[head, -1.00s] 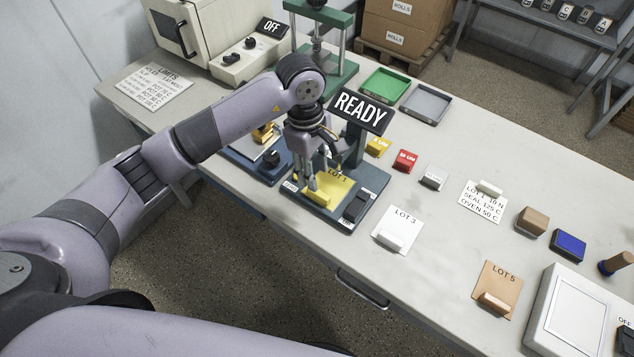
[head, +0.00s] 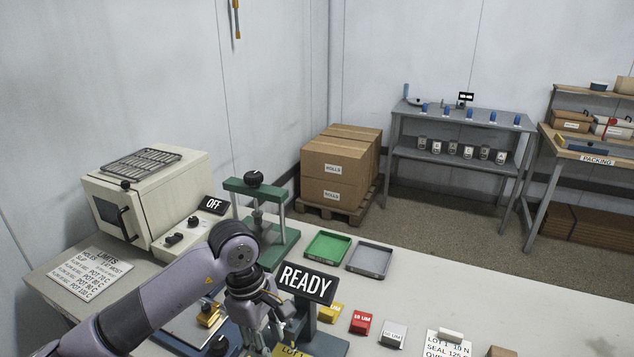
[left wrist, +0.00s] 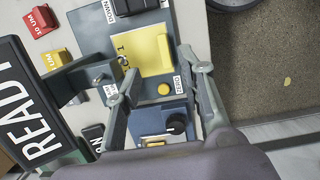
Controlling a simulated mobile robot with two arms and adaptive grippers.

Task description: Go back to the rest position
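My left gripper (head: 266,338) is low in the head view, over the dark blue gauge with the READY sign (head: 306,284). The left wrist view shows its two fingers (left wrist: 158,78) spread apart with nothing between them. Beyond the fingertips lies the yellow LOT 1 sheet (left wrist: 143,57) on the gauge's blue base (left wrist: 177,17). The sheet is apart from the fingers. Only a corner of it (head: 290,352) shows in the head view. My right gripper is in neither view.
A green tray (head: 326,247) and a grey tray (head: 370,260) lie behind the sign. Yellow, red (head: 362,322) and grey blocks sit to its right. A green press (head: 262,225) and an oven (head: 150,200) stand at the back left.

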